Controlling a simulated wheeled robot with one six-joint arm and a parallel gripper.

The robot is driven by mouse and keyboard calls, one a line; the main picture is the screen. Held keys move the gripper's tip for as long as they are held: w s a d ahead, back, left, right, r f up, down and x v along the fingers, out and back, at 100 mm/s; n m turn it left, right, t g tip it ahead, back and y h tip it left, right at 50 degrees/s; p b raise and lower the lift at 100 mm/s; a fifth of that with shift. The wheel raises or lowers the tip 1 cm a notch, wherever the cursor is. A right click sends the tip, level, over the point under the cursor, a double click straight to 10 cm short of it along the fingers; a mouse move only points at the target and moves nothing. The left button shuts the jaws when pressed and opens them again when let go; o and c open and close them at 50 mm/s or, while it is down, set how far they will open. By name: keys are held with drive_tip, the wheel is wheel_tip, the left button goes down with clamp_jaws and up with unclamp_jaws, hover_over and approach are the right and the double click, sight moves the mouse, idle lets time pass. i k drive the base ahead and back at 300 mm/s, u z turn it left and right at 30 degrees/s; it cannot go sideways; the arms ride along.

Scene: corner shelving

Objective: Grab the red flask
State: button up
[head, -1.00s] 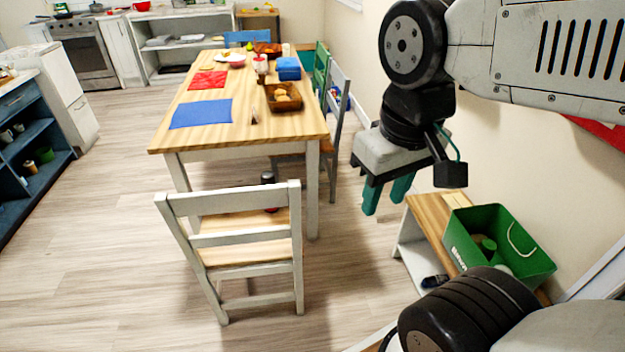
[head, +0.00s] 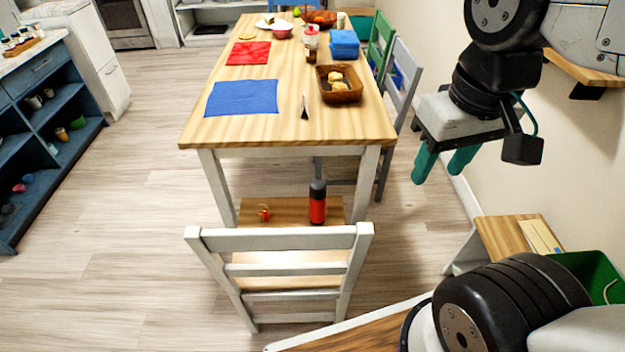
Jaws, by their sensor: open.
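The red flask (head: 318,204) has a black cap and stands upright on the wooden seat of the near white chair (head: 285,240). The seat is partly under the near end of the table. A small red and yellow item (head: 264,212) sits on the same seat, left of the flask. My gripper (head: 440,168) hangs in the air to the right of the table, up and right of the flask in the picture. Its green fingers point down and stand apart, with nothing between them.
The wooden table (head: 290,128) holds a blue mat (head: 242,97), a red mat (head: 248,53) and a basket with rolls (head: 340,84). A low bench (head: 512,235) and a green box (head: 592,275) stand at right. Blue shelving (head: 50,125) is at left. The floor between is clear.

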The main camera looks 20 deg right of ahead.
sight(318, 208)
drive_tip(key=z, duration=0.05)
drive_tip(key=i, duration=0.1)
drive_tip(key=z, duration=0.05)
drive_tip(key=k, duration=1)
drive_tip(key=u, duration=1.15)
drive_tip(key=i, duration=1.25)
drive_tip(key=z, duration=0.45)
